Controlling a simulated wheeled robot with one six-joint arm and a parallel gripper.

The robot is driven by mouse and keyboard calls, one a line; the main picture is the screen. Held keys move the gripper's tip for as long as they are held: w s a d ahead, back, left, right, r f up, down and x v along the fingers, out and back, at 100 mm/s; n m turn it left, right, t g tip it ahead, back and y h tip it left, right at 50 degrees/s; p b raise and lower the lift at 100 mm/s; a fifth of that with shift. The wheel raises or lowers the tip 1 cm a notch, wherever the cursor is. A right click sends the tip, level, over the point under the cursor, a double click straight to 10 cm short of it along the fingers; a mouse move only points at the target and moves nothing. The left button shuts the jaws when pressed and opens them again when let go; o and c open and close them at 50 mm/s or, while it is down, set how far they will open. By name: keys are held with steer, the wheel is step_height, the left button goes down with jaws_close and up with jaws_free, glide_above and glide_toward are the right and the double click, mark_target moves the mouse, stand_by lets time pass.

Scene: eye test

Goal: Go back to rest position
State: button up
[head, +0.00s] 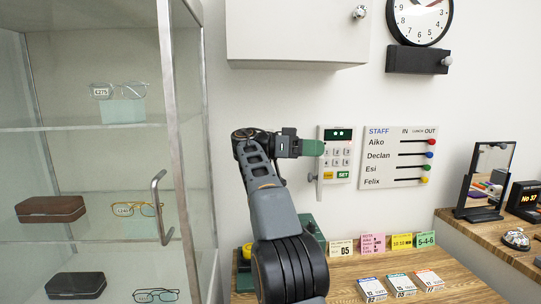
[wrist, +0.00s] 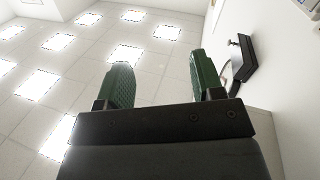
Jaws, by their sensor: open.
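My gripper (head: 314,148) is raised on my bent arm in front of the white wall. In the head view its green fingertip is just left of the keypad panel (head: 339,133); I cannot tell whether it touches the panel. In the wrist view my gripper (wrist: 158,68) shows two green fingers spread apart with nothing between them. The wrist camera looks up to a tiled ceiling with bright light panels.
A glass cabinet (head: 182,100) with a metal handle stands left, holding glasses and cases. A white wall cabinet (head: 297,35) hangs above my gripper. The staff board (head: 399,157) is right. Below is a wooden desk (head: 440,272) with cards. The clock's black box (wrist: 243,52) shows too.

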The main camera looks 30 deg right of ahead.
steer(key=w+d+f+n+t, duration=0.1)
steer(key=w+f+n+t, duration=0.25)
steer(key=f+n, duration=0.35)
steer(key=w+d+f+n+t, duration=0.1)
steer(key=w+f+n+t, duration=0.2)
steer(key=f+n+t, duration=0.35)
steer(key=s+a+f+n+t+y+p, duration=0.1)
steer(key=a+f+n+t+y+p, duration=0.15)
steer(key=a+f+n+y, duration=0.4)
steer(key=s+a+f+n+t+y+p, duration=0.1)
steer(key=s+a+f+n+y+p, duration=0.1)
steer(key=s+a, duration=0.5)
steer(key=s+a+f+n+t+y+p, duration=0.2)
steer(key=s+a, duration=0.6)
steer(key=a, duration=0.8)
steer(key=shift+s+a+f+y+p, duration=0.15)
steer(key=shift+s+f+y+p, duration=0.15)
steer(key=shift+f+y+p, duration=0.95)
steer(key=shift+r, duration=0.15)
